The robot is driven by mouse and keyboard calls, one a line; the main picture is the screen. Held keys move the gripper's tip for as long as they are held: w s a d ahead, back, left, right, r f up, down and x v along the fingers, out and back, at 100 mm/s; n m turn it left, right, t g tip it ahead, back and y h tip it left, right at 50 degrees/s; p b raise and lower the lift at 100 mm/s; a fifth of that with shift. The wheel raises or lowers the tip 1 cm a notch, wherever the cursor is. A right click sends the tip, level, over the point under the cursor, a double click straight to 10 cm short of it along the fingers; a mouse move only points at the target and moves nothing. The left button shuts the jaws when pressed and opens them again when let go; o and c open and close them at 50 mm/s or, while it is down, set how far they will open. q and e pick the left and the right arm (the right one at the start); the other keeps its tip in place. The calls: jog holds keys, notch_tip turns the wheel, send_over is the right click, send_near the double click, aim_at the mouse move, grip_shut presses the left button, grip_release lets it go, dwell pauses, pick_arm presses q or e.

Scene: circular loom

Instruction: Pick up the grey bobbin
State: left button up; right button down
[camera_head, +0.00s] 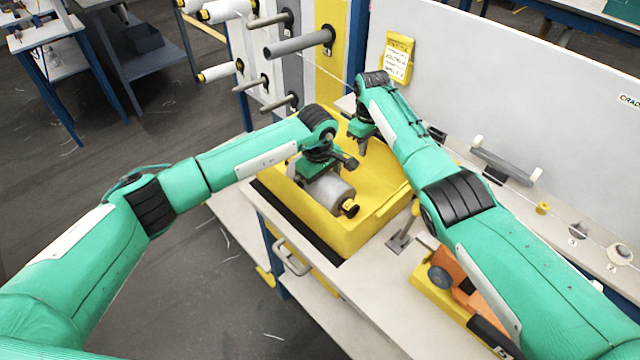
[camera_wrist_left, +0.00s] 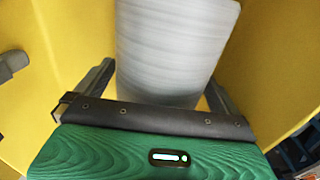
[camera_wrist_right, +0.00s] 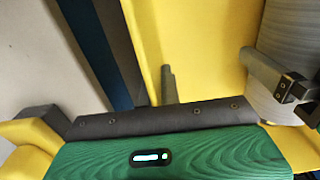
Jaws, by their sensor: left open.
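The grey bobbin (camera_head: 328,194) lies on its side in the yellow bin (camera_head: 345,238), its black and yellow end facing the front right. My left gripper (camera_head: 327,172) is just above it and open. In the left wrist view the bobbin (camera_wrist_left: 175,50) shows between the two spread fingers, and I cannot tell whether they touch it. My right gripper (camera_head: 363,146) is over the back of the bin, beside the bobbin.
A creel with white bobbins (camera_head: 226,10) and a long grey peg (camera_head: 299,42) stands behind the bin. A grey roller cradle (camera_head: 506,161) is on the bench at the right. A yellow tray (camera_head: 432,290) with an orange item sits under my right arm.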

pick_arm(q)
jog(key=shift+r, duration=0.1)
jog(key=c, duration=1.3)
notch_tip(320, 180, up, 10)
jog(key=shift+c, duration=0.2)
jog(key=o, duration=0.9)
jog(key=c, duration=1.2)
jog(key=shift+r, duration=4)
jog(key=shift+c, duration=0.2)
pick_arm(e)
jog(key=c, duration=1.5)
grip_release()
jog(key=shift+c, duration=0.2)
